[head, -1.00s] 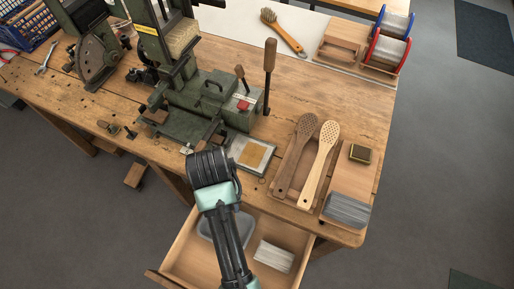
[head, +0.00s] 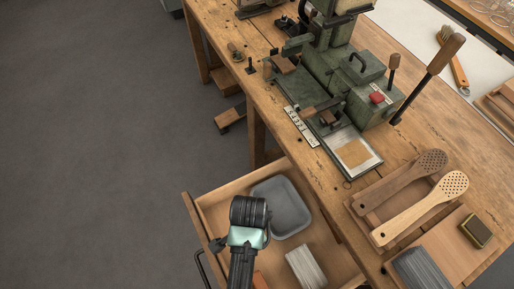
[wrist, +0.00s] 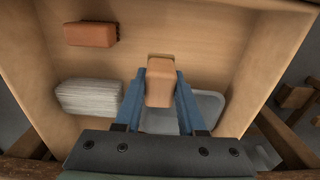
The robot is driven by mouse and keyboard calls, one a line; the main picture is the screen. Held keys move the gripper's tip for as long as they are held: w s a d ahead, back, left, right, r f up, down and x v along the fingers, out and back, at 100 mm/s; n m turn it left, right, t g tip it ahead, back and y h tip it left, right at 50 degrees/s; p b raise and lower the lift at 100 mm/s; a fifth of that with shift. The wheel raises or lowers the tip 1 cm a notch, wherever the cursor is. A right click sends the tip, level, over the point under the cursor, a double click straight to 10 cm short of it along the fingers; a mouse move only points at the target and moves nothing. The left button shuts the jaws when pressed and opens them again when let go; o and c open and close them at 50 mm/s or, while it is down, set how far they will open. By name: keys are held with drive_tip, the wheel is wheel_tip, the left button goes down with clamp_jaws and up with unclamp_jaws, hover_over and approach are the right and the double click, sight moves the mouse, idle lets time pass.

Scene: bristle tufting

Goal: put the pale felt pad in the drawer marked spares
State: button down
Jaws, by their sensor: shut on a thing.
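My gripper (wrist: 163,74) is shut on a small pale tan block, which I take to be the pale felt pad (wrist: 160,88). It is held between the two blue fingers in the wrist view, above the open drawer (wrist: 205,50). In the head view my wrist (head: 248,212) is over the same drawer (head: 210,210), by the grey tray, and hides the fingers and the pad. No drawer marking is readable in either view.
The drawer holds a grey tray (head: 282,205), a pale bristle bundle (head: 305,266) and a reddish-brown block (wrist: 90,34). Bare drawer floor lies between them. The bench (head: 320,180) above carries a green machine (head: 345,85), brush handles (head: 425,205) and a metal plate (head: 350,150).

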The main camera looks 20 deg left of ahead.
wheel_tip(320, 180, down, 8)
drive_tip(key=shift+r+b, duration=0.25)
drive_tip(key=shift+b, duration=0.35)
drive_tip(key=shift+f, duration=0.15)
drive_tip(key=c, duration=0.5)
unclamp_jaws()
